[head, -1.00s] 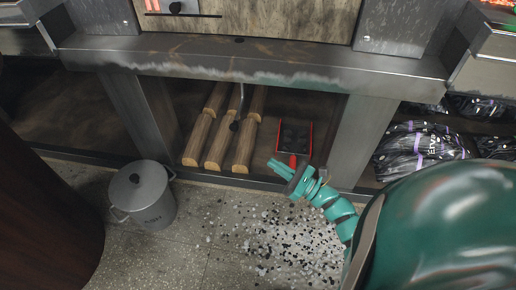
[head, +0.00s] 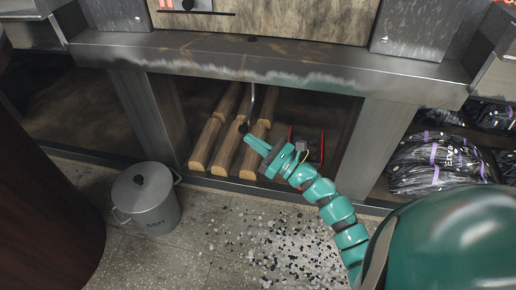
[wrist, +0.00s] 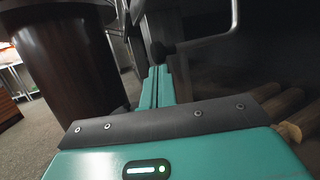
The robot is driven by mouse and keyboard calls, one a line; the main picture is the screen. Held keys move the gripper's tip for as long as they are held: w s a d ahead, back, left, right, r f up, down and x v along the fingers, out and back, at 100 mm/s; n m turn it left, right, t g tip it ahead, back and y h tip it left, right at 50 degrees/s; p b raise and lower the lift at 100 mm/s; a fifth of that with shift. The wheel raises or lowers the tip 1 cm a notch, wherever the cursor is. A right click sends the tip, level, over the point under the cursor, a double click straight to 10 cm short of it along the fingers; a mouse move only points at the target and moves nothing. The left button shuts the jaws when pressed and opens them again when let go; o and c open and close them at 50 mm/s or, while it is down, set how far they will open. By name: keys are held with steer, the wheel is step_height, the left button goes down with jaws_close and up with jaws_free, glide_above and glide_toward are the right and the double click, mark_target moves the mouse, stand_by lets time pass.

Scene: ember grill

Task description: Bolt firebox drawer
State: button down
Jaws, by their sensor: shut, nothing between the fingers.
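A weathered brown panel (head: 280,20) shows above the steel ledge, cut off by the top edge of the head view. It has a dark slot and a black knob (head: 187,4) on a small plate. I cannot tell which part is the firebox drawer or its bolt. Below the ledge hangs a bent metal rod (head: 253,100) with a black ball end (head: 243,128). My gripper (head: 250,142) is shut and empty, its tips just below the ball. In the wrist view, the fingertips (wrist: 160,73) point at the ball (wrist: 158,50); contact is unclear. The rod (wrist: 215,41) bends to the right.
Several logs (head: 206,144) lie on the shelf under the ledge (head: 330,72), beside a red-edged black item (head: 310,138) partly behind my gripper. Black bags (head: 440,165) lie at right. A lidded grey bucket (head: 146,200) and scattered pebbles (head: 270,245) are on the floor.

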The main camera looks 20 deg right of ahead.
step_height(320, 180, up, 7)
steer(key=p, duration=0.2)
stand_by(0.4)
steer(key=shift+f, duration=0.15)
steer(key=f+b, duration=0.1)
steer(key=s+f+b, duration=0.1)
steer(key=d+f+b, duration=0.1)
steer(key=f+b, duration=0.1)
steer(key=shift+s+f, duration=0.1)
steer(key=shift+s, duration=0.1)
steer(key=p+v, duration=0.4)
steer(key=v, duration=0.6)
steer(key=shift+r, duration=0.3)
steer(key=shift+d, duration=0.15)
